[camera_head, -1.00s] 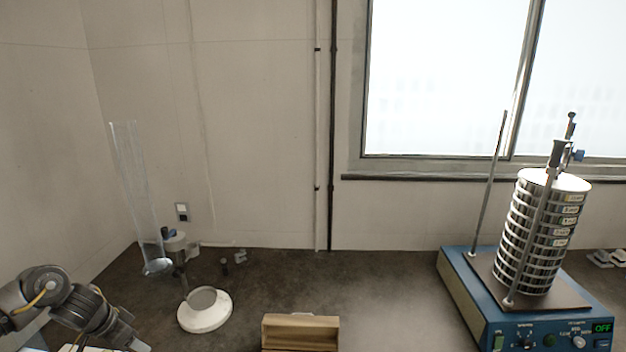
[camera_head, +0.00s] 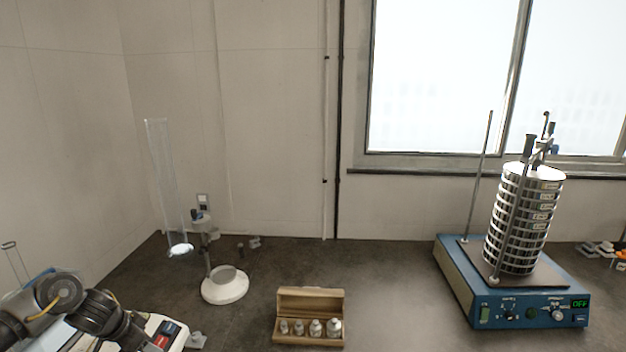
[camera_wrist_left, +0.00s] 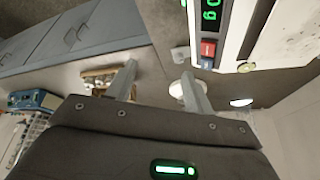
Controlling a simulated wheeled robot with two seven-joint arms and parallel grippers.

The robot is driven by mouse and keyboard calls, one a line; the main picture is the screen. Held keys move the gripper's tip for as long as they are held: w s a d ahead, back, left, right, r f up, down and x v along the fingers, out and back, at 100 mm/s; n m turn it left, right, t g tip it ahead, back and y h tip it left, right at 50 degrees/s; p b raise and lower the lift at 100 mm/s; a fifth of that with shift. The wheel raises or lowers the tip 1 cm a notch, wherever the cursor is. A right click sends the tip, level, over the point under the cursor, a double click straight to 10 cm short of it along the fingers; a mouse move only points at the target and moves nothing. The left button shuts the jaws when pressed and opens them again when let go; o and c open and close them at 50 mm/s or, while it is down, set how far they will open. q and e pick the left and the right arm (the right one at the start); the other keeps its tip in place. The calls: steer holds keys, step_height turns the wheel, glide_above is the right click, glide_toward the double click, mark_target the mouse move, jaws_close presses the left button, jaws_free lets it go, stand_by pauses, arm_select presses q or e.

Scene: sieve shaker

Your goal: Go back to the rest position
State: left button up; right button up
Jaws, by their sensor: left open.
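My left arm comes in at the lower left of the head view, and its gripper runs out of the bottom of that picture. In the left wrist view my left gripper (camera_wrist_left: 158,88) is open, its two fingers apart with nothing between them. Beyond the fingers lie the bench, a wooden weight box (camera_wrist_left: 97,82) and the edge of a balance (camera_wrist_left: 235,45) with a green display. The balance also shows in the head view (camera_head: 172,330), partly behind my arm. My right gripper is in neither view.
The wooden weight box (camera_head: 310,300) stands open with several metal weights. A blue sieve shaker (camera_head: 520,312) with a sieve stack (camera_head: 522,225) stands at the right, its display reading OFF. A round white stand (camera_head: 225,288) and a tall clear cylinder (camera_head: 165,185) stand at the left.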

arm_select(q)
steer(key=s+d+f+m+t, duration=0.1)
steer(key=s+d+f, duration=0.15)
steer(key=d, duration=0.45)
steer(key=s+d+f+m+t+h, duration=0.1)
steer(key=d+f, duration=0.3)
steer(key=d, duration=0.4)
steer(key=s+d+f+m+t, duration=0.1)
steer(key=d+f, duration=0.2)
steer(key=d, duration=0.4)
steer(key=s+n+g+y, duration=0.35)
steer(key=s+n, duration=0.25)
steer(key=s, duration=2.1)
step_height(320, 180, down, 34)
steer(key=s+g+b, duration=0.1)
steer(key=g+b, duration=0.1)
steer(key=b, duration=0.5)
steer(key=s+a+f+b, duration=0.1)
steer(key=s+f+b, duration=0.1)
steer(key=s+f, duration=0.6)
steer(key=s+a+f+b, duration=0.2)
steer(key=s+f, duration=0.6)
steer(key=f, duration=0.4)
steer(key=shift+a+g+h+b, duration=0.25)
steer(key=shift+g+h+b, duration=0.15)
steer(key=shift+b, duration=0.35)
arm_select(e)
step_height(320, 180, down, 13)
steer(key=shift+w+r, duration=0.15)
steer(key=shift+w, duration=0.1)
